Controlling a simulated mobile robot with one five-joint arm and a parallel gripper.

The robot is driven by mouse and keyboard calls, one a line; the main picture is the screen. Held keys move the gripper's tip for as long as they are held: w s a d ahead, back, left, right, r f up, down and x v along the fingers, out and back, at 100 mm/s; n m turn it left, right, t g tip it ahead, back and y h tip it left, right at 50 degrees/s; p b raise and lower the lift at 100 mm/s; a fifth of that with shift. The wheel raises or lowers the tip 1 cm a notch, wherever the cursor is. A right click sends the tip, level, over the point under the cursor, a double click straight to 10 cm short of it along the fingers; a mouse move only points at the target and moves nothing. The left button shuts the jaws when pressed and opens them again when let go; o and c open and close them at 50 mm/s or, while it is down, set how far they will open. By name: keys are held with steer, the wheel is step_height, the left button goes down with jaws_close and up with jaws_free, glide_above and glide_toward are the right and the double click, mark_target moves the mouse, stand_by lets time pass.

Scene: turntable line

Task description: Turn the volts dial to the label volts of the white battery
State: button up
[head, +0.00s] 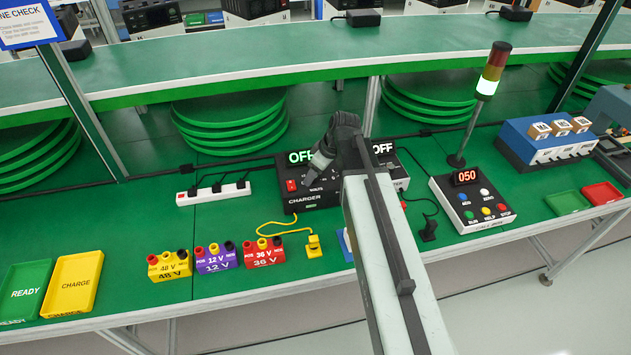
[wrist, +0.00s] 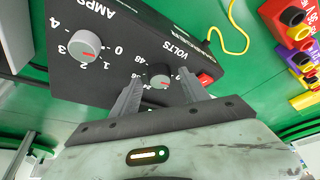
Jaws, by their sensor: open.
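The charger (head: 312,198) is a black box on the green table, its display reading OFF. In the wrist view its volts dial (wrist: 160,76) is a grey knob with a red mark; its exact setting is too small to read. My gripper (wrist: 161,73) is open, one finger on each side of the dial; I cannot tell whether they touch it. In the head view my gripper (head: 319,163) is over the charger. The batteries in view are yellow, 48 V (head: 169,266), purple, 12 V (head: 216,259), and red, 36 V (head: 262,252). I see no white one.
The amps dial (wrist: 84,46) and a red switch (wrist: 205,78) share the charger's panel. A yellow plug (head: 314,247) lies in front. My arm hides part of the table. A control box (head: 470,202) with a lamp post stands right; yellow (head: 73,284) and green (head: 24,290) trays lie left.

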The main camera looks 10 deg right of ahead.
jaws_close()
steer(key=shift+m, duration=0.4)
steer(key=m, duration=0.2)
steer(key=m+t+h, duration=0.1)
steer(key=shift+s+a+m+h, duration=0.2)
steer(key=shift+m+h, duration=0.1)
steer(key=shift+m, duration=0.1)
steer(key=m+h, duration=0.1)
steer(key=m, duration=0.1)
steer(key=m+h, duration=0.1)
steer(key=m, duration=0.2)
steer(key=shift+w+a, duration=0.1)
steer(key=shift+a, duration=0.05)
steer(key=m+h, duration=0.1)
steer(key=m, duration=0.2)
steer(key=m+h, duration=0.1)
steer(key=m, duration=0.1)
steer(key=shift+w+a+m+g, duration=0.1)
steer(key=shift+m+g, duration=0.2)
steer(key=shift+m, duration=0.1)
steer(key=shift+a+m+g+h, duration=0.1)
steer(key=shift+m+g+h, duration=0.2)
steer(key=shift+m, duration=0.8)
steer(key=shift+a+m+g+h, duration=0.1)
steer(key=shift+m+g+h, duration=0.15)
steer(key=shift+m, duration=0.85)
steer(key=shift+d, duration=0.1)
